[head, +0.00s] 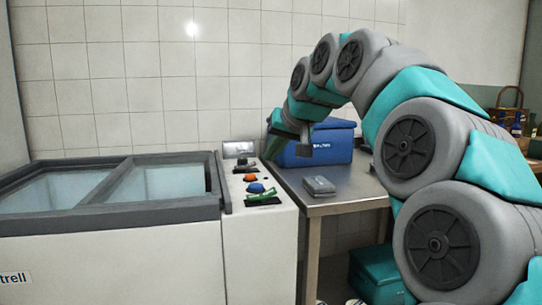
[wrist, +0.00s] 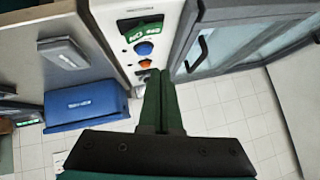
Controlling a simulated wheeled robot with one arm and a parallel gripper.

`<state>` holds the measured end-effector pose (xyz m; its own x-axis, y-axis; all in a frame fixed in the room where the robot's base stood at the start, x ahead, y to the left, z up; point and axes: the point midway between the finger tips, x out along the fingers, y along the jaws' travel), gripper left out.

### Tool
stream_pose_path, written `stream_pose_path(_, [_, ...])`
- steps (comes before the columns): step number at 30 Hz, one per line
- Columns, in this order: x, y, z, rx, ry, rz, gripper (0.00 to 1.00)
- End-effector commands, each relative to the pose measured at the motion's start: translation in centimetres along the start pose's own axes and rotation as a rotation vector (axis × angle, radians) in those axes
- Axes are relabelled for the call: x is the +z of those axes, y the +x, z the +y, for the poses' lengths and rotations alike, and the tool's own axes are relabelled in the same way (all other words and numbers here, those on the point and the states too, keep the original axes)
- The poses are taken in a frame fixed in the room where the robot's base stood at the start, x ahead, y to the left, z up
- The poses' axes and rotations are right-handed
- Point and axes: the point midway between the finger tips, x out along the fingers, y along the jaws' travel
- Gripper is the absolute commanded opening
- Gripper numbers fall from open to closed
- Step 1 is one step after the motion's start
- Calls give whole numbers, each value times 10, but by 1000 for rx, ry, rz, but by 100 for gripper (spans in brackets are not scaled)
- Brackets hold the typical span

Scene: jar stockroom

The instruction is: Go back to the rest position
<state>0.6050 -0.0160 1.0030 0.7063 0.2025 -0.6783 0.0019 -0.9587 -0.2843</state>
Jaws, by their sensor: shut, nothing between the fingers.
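My gripper (wrist: 159,78) is shut and empty, its two dark green fingers together in the wrist view. In the head view my gripper (head: 267,155) hangs at the end of my raised arm, in front of the tiled wall and by the left end of the blue box. In the wrist view the fingertips overlap the end of the white control panel (wrist: 112,28). I cannot tell how far above it they are.
A chest freezer (head: 110,216) with glass lids stands left. Its panel has an orange button (head: 250,178), a blue button (head: 256,188) and a green switch (head: 262,196). A blue box (head: 330,146) and a grey case (head: 319,185) sit on the metal table (head: 345,190).

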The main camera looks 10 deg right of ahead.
Motion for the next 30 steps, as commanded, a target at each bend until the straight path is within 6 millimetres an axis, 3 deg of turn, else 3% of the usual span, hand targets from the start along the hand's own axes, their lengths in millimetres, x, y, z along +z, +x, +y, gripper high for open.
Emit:
stream_pose_path(7, [8, 2, -1, 3, -6, -16, 0])
stream_pose_path(11, [44, 10, -4, 15, -28, -87, 0])
stream_pose_path(20, [193, 25, 2, 84, -99, -354, 0])
stream_pose_path(30, [378, 11, 43, 190, -127, -660, 0])
